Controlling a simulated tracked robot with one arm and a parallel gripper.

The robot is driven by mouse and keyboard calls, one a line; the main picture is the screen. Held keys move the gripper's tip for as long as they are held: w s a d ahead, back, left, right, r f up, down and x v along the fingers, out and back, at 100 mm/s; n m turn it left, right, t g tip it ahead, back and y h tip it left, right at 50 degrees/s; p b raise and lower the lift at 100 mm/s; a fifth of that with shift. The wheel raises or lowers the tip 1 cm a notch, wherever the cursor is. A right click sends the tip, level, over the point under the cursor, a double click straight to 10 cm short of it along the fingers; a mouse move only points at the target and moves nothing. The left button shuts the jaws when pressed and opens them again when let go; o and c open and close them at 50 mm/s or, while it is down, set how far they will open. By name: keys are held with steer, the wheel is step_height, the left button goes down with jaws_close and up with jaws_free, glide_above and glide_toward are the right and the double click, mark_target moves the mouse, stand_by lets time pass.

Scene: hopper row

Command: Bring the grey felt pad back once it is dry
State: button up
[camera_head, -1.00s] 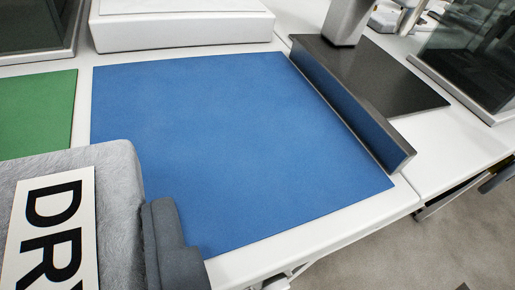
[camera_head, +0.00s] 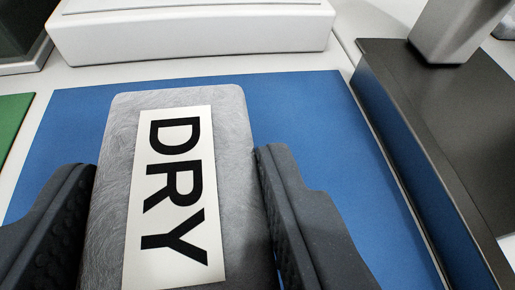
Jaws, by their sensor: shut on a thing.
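The grey felt pad (camera_head: 228,130) is in the lower middle of the view, over the blue mat (camera_head: 300,105). A white label on it reads "DRY" (camera_head: 178,195), turned sideways. My gripper (camera_head: 178,165) has one dark finger on each side of the pad and is shut on it. The pad covers the middle of the blue mat. I cannot tell whether the pad touches the mat or is held above it.
A white box (camera_head: 190,28) lies behind the mat. A green mat (camera_head: 14,125) shows at the left edge. Bare blue mat shows on both sides of the pad.

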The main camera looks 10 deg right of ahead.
mark_target(209, 231)
steer(key=shift+w+d+f, duration=0.1)
steer(key=shift+w+d, duration=0.15)
steer(key=shift+w, duration=0.25)
steer(key=shift+f+b, duration=0.55)
steer(key=shift+f, duration=1.2)
steer(key=shift+f, duration=0.1)
steer(key=o, duration=1)
steer(key=shift+c, duration=0.2)
steer(key=shift+r, duration=0.2)
steer(key=p+v, duration=0.2)
steer(key=v, duration=1)
steer(key=shift+f, duration=0.1)
